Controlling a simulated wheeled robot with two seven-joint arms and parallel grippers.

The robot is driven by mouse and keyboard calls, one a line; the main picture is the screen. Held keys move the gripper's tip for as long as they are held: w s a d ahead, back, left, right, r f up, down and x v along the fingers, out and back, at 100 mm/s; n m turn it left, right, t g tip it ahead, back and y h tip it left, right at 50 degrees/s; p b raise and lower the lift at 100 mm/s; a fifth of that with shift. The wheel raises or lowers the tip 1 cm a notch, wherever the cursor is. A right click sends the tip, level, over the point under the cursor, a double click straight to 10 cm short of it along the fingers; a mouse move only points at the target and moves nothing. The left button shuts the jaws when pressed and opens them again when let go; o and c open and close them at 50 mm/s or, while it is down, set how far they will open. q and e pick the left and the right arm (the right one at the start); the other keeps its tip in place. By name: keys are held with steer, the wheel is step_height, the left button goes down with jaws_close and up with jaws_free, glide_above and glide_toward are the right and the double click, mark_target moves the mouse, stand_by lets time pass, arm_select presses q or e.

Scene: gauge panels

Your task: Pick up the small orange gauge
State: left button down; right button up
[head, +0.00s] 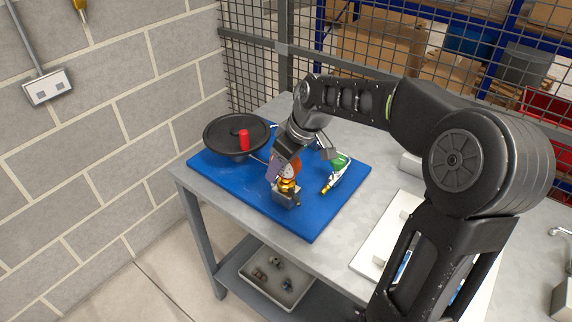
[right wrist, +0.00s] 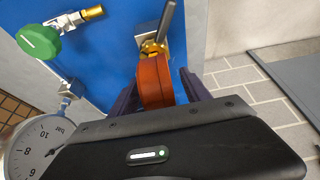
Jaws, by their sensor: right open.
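The small orange gauge (head: 292,162) stands on a brass fitting (head: 287,186) over a metal block on the blue board. In the right wrist view the orange gauge (right wrist: 153,80) shows edge-on, with the brass fitting (right wrist: 153,48) beyond it. My right gripper (head: 284,162) is down at the gauge, its dark fingers one on each side of it. The right wrist view shows my right gripper (right wrist: 159,80) open around the gauge; whether a finger touches it I cannot tell. My left gripper is not in view.
A green-handled valve (head: 340,163) is right of the gauge. A black round dish-like part (head: 222,133) with a red cylinder (head: 244,140) is at left. A large white-dial gauge (right wrist: 38,145) is close in the wrist view. The blue board's (head: 240,196) front left is clear.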

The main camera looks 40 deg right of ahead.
steer(key=shift+c, duration=0.2)
jaws_close()
stand_by(0.3)
